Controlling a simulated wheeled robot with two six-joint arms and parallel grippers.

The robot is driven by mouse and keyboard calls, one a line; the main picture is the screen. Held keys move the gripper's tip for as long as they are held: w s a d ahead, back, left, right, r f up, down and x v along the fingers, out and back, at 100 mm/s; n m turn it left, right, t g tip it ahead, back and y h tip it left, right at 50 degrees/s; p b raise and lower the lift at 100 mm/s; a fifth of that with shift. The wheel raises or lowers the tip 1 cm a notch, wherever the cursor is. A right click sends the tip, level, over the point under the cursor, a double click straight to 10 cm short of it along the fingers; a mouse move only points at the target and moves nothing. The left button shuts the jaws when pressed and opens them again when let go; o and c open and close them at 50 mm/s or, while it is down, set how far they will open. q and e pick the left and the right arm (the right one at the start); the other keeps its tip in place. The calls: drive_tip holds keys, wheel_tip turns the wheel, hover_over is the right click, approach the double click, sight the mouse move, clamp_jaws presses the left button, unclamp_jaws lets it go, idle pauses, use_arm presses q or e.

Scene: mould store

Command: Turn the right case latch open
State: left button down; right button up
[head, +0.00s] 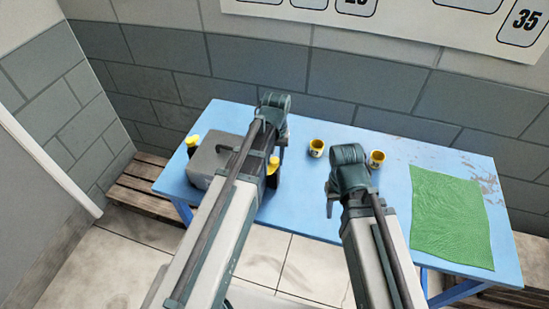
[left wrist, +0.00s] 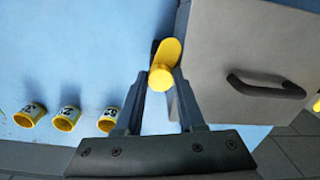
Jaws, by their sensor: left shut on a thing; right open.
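The grey case (head: 207,160) stands shut on the blue table at the left in the head view. Its right latch, yellow, shows at the case's right side (head: 272,166), partly hidden by my left arm. In the left wrist view the right latch (left wrist: 166,54) lies between the fingertips of my left gripper (left wrist: 161,82), which is shut on it. The latch's rounded lever points up the picture there, beside the case edge. The left gripper also shows in the head view (head: 282,152). My right gripper (head: 330,201) is open and empty, right of the case.
The case's left latch (head: 193,141) is yellow too. A black handle (left wrist: 265,87) is on the case. A green cloth (head: 450,215) lies at the right of the blue table (head: 310,222).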

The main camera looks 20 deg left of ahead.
sight(276, 160)
use_arm(q)
drive_tip(key=shift+n, duration=1.5)
drive_tip(key=c, duration=0.5)
unclamp_jaws()
drive_tip(key=shift+r, duration=0.1)
wheel_tip(276, 160, up, 14)
drive_tip(key=p, duration=1.3)
drive_tip(key=shift+d+f+p, duration=0.15)
drive_tip(key=shift+f+p, duration=0.05)
drive_tip(key=shift+p, duration=0.2)
